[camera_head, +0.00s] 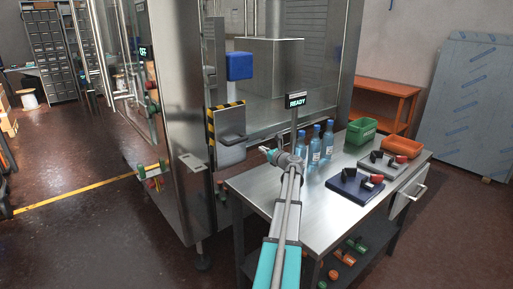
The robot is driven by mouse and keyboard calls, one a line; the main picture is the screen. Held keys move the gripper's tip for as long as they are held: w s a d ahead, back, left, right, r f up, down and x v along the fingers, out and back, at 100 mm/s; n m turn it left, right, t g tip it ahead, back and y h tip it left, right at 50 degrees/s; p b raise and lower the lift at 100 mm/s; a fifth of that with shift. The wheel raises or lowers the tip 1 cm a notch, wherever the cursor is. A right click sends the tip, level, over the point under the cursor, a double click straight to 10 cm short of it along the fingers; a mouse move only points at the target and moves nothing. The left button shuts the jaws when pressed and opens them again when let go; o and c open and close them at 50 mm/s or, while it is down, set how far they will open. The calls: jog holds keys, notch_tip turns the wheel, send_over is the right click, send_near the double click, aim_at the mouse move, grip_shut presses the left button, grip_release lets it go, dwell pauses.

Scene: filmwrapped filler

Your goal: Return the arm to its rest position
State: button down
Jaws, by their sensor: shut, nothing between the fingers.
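My arm reaches forward from the bottom middle of the head view over the left part of the steel table (258,190). My gripper (264,150) is at its far end, small in the picture, pointing left toward the machine. It is shut and holds nothing. It is apart from the blue bottles (314,152) standing upright on the table just to its right. The fingertips are too small to see in detail.
A steel machine (172,110) with a blue block (239,66) stands left and behind. A green bin (362,131), an orange bin (403,147) and a dark-blue tray (343,196) sit on the table's right. Open floor lies left.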

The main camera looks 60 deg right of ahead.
jog(key=shift+s+a, duration=0.2)
jog(key=shift+s, duration=0.3)
dwell(0.4)
